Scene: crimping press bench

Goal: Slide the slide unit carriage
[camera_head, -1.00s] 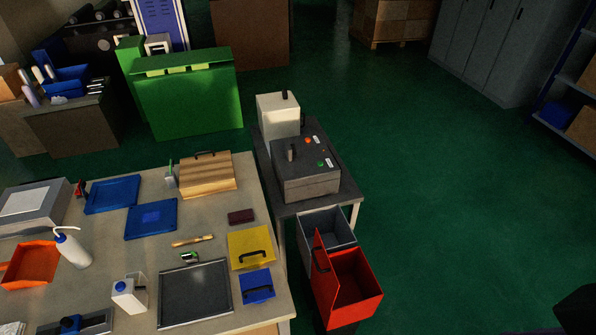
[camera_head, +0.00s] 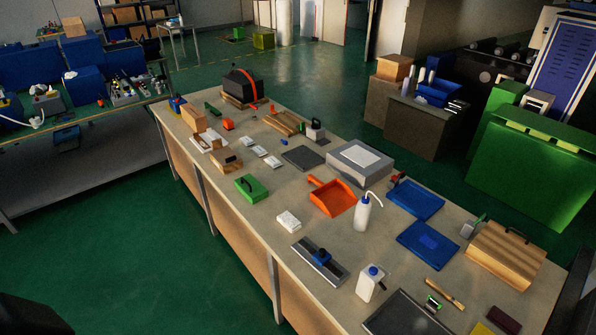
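The slide unit (camera_head: 337,274) lies on the long workbench near its front edge, right of the middle. It is a flat grey-and-dark rail set at a slant. Its carriage with a blue knob (camera_head: 321,257) sits around the middle of the rail. Neither of my grippers is in view, and nothing of mine touches the slide unit. A dark blurred shape fills the bottom left corner and may be part of my arm.
Close by on the workbench are a white box (camera_head: 289,220), a white bottle with a blue cap (camera_head: 370,284), a squeeze bottle (camera_head: 362,214) and an orange dustpan (camera_head: 334,199). A dark framed plate (camera_head: 400,318) lies right of them. Green floor is free in front.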

